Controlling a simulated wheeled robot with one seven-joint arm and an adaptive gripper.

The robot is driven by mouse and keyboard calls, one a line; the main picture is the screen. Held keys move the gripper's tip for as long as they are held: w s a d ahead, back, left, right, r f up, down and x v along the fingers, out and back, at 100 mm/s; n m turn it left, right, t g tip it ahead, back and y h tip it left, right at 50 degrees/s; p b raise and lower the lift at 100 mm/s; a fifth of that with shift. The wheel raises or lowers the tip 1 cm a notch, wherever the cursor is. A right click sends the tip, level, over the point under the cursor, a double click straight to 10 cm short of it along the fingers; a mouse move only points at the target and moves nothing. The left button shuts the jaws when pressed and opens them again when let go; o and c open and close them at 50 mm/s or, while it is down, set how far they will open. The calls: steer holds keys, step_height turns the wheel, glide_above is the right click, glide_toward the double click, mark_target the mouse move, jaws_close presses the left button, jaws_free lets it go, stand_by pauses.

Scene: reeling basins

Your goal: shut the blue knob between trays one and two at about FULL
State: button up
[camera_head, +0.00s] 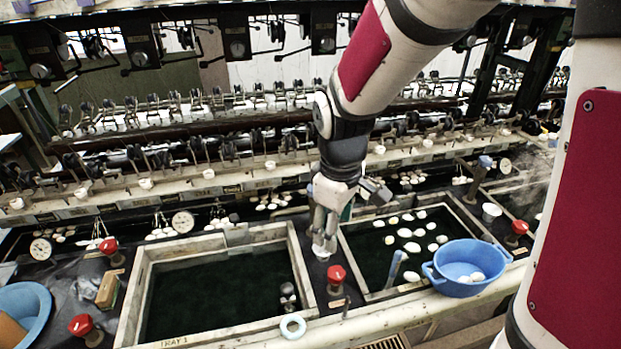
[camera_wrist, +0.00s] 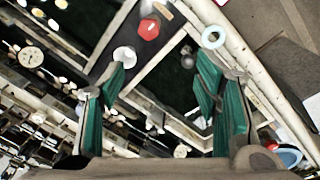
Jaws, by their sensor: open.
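My gripper (camera_head: 324,240) points down over the dark strip between two framed basins, its fingers open. In the wrist view its green-padded fingers (camera_wrist: 162,85) are spread wide. I see no blue knob on this strip; my gripper covers part of it. A red knob (camera_head: 336,275) stands on the strip, nearer the front than my gripper; it also shows in the wrist view (camera_wrist: 149,28). A round white piece (camera_head: 321,254) shows at the fingertips and in the wrist view (camera_wrist: 125,56). Tray one (camera_head: 137,288) is left of the strip. The right basin (camera_head: 392,292) holds white cocoons.
A blue bowl (camera_head: 463,286) with cocoons sits at the right basin's front corner. A white ring (camera_head: 293,326) lies on the front ledge. Red knobs (camera_head: 81,325) stand at the left. Reeling machinery runs along the back.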

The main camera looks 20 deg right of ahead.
steer(key=shift+s+d+r+m+y, duration=0.1)
steer(key=shift+s+r+m, duration=0.15)
steer(key=shift+r, duration=0.25)
steer(key=shift+s+a+r+m+y, duration=0.15)
steer(key=shift+s+r, duration=0.1)
steer(key=shift+r, duration=0.3)
steer(key=shift+s+d+r+m+y, duration=0.15)
steer(key=shift+s+r+m, duration=0.1)
steer(key=shift+r, duration=0.25)
